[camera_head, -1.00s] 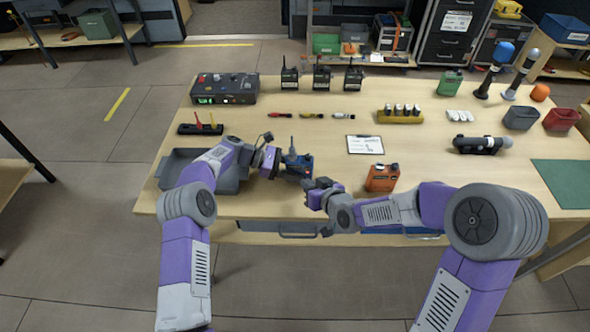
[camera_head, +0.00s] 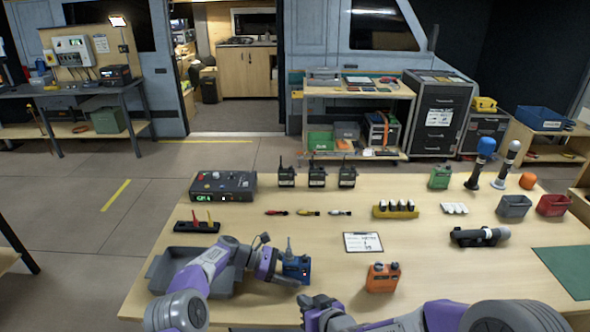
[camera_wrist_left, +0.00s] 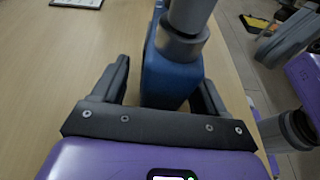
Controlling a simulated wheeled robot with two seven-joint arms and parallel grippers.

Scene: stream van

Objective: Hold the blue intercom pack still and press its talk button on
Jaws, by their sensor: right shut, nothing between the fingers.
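The blue intercom pack (camera_head: 297,267) stands upright near the table's front edge, with a dark antenna rising from its top. My left gripper (camera_head: 284,272) is at its left side in the head view. In the left wrist view the pack (camera_wrist_left: 168,80) is between the fingers of my left gripper (camera_wrist_left: 163,88). Bare table shows between the left finger and the pack; the right finger is close to its side. My right gripper (camera_head: 314,302) is shut and empty, just in front of the pack. I cannot make out the talk button.
An orange pack (camera_head: 382,278) stands to the right and a clipboard (camera_head: 363,242) lies behind. A grey tray (camera_head: 165,272) is under my left arm. Several radios (camera_head: 317,177) stand at the back. The table's middle is mostly clear.

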